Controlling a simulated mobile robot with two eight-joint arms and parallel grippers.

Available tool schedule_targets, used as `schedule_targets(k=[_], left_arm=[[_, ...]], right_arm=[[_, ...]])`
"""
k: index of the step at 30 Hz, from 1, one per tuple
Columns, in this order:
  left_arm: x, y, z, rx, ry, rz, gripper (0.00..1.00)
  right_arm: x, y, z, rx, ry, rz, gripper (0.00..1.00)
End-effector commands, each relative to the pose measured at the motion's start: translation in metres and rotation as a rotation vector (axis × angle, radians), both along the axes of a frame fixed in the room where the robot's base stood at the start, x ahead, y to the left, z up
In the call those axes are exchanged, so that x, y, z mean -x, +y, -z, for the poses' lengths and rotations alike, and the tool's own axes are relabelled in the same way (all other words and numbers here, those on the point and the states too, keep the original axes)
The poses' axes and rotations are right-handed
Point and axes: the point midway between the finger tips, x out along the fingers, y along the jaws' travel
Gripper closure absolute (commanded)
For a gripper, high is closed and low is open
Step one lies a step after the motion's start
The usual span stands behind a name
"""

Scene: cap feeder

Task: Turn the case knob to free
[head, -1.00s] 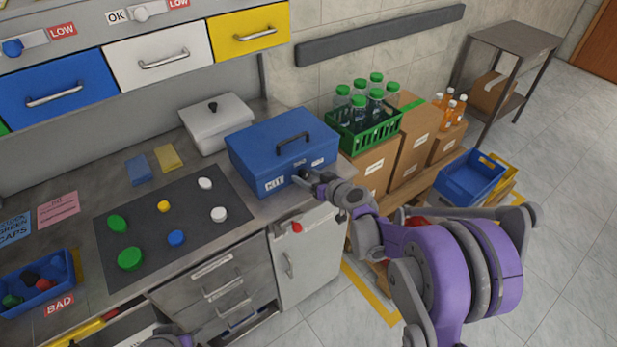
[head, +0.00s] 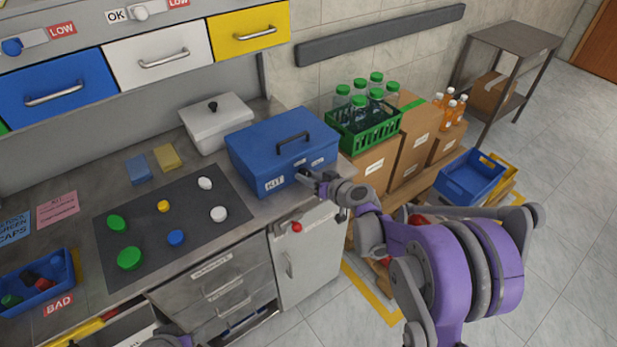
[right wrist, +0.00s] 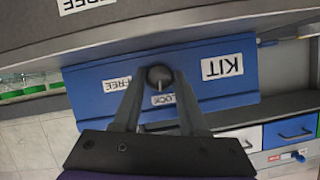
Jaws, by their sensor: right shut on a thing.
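The blue case (head: 262,160) with a KIT label stands on the right end of the counter, lid down. Its dark round knob (right wrist: 159,75) is on the front face, between my right gripper's fingers in the right wrist view. A light pointer mark on the knob points toward the LOCK label (right wrist: 163,99); the FREE label (right wrist: 117,83) is to the left of it there. My right gripper (head: 306,177) is shut on the knob, whose body is mostly hidden in the head view. Only a piece of my left arm shows at the bottom edge; its gripper is out of view.
A white lidded box (head: 217,125) stands behind the case. A dark mat (head: 185,205) with several caps lies to the left. A small cabinet with a red knob (head: 297,227) is below the case. A green bottle crate (head: 365,135) on cartons is close on the right.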

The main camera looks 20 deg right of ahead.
Motion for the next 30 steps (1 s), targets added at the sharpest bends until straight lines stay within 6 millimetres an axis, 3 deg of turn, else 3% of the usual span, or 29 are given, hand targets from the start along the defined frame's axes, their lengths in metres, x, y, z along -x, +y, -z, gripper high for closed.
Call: schedule_targets(k=[30], left_arm=[[0.010, 0.000, 0.054, 0.000, 0.021, 0.000, 0.50]], right_arm=[[-0.002, -0.006, 0.007, -0.879, 0.319, 0.002, 1.00]])
